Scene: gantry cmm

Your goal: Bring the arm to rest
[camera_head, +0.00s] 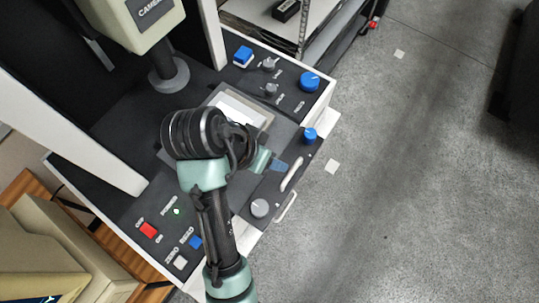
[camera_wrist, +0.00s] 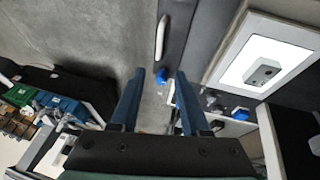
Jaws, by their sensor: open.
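My arm reaches up from the bottom of the head view and bends over the dark deck of the measuring machine (camera_head: 120,107). My gripper (camera_head: 284,166) is beyond the bend, partly hidden by the wrist, above the drawer-like front panel with a pale handle. In the wrist view my gripper (camera_wrist: 160,76) shows two blue fingers spread apart with nothing between them. The pale handle (camera_wrist: 161,38) and a blue knob (camera_wrist: 163,75) show beyond the fingertips. A lit stage (camera_wrist: 290,47) with a small grey block (camera_wrist: 263,72) lies to the right, apart from the fingers.
The deck carries a large blue knob (camera_head: 310,82), a blue button (camera_head: 243,55), a red switch (camera_head: 148,230) and a grey knob (camera_head: 260,208). The camera column (camera_head: 168,75) stands at upper left. Cardboard boxes (camera_head: 60,245) sit at lower left. Open floor (camera_head: 400,190) lies right.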

